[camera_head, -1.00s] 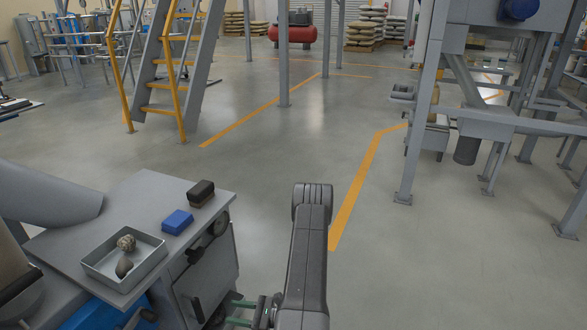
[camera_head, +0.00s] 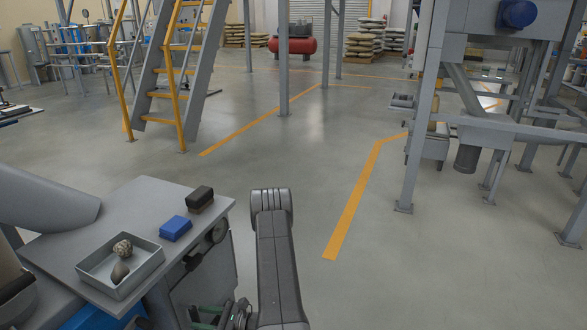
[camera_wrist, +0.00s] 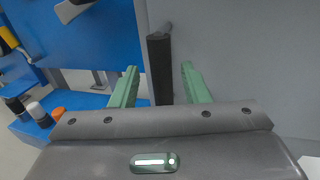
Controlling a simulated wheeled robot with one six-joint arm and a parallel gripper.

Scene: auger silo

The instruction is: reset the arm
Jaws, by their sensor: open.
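My arm (camera_head: 277,255) reaches into the head view from the bottom centre, its bent joint raised over the floor. My gripper (camera_head: 208,318) shows low in the head view, beside the front of the grey cabinet (camera_head: 205,270). In the wrist view my gripper (camera_wrist: 160,75) has two green fingers standing apart. A dark upright bar (camera_wrist: 160,70), which looks like a handle, shows between the fingers against a grey panel. I cannot tell whether the fingers touch it.
On the cabinet top lie a tray (camera_head: 148,272) with two small lumps, a blue block (camera_head: 176,228) and a black block (camera_head: 200,198). Yellow stairs (camera_head: 180,85) stand behind. A steel frame (camera_head: 420,130) stands at right. The middle floor is clear.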

